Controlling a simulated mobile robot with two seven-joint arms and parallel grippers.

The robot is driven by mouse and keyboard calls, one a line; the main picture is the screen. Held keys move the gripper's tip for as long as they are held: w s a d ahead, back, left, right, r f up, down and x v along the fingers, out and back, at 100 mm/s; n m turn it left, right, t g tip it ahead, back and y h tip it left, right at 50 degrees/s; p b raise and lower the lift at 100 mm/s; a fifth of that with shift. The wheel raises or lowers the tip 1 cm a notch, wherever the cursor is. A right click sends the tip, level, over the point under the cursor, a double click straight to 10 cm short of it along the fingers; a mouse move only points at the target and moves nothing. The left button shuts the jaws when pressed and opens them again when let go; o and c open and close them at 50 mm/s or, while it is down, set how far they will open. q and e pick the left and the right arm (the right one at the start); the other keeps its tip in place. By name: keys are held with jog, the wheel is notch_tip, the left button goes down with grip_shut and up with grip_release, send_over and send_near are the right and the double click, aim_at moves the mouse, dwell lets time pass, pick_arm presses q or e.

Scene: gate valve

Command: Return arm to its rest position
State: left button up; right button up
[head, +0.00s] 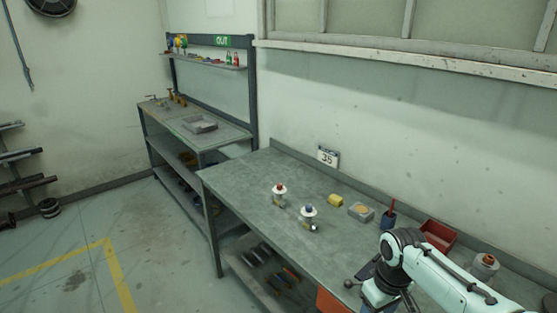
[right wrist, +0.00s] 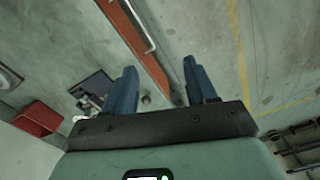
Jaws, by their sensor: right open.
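My right arm (head: 440,273) comes in from the lower right in the head view. It bends above the near end of the workbench (head: 250,187), and its lower part points down past the bench's front edge. Its fingers cannot be made out there. In the right wrist view my right gripper (right wrist: 158,68) is open, with two blue fingers apart and nothing between them. Below it show the floor, the bench's orange front (right wrist: 140,45) and a red bin (right wrist: 38,118). My left gripper is not in view.
A second bench (head: 205,139) stands behind.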

jog(key=s+a+f+m+g+y, duration=0.1)
jog(key=a+f, duration=0.1)
jog(key=f, duration=1.1)
jog(key=s+a+f+m+y, duration=0.1)
jog(key=a+f, duration=0.2)
jog(key=f, duration=0.9)
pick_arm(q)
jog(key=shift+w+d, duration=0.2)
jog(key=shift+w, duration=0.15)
pick_arm(e)
jog(key=s+a+f+m, duration=0.2)
jog(key=s+f+m, duration=0.1)
jog(key=s+f, duration=0.5)
jog(key=s+a+f+m+y, duration=0.1)
jog(key=s+a+f+m, duration=0.1)
jog(key=s+f, duration=0.7)
jog(key=s+m, duration=0.1)
jog(key=s, duration=0.1)
jog(key=shift+s+y, duration=0.3)
jog(key=shift+s, duration=0.1)
jog(key=shift+w, duration=0.1)
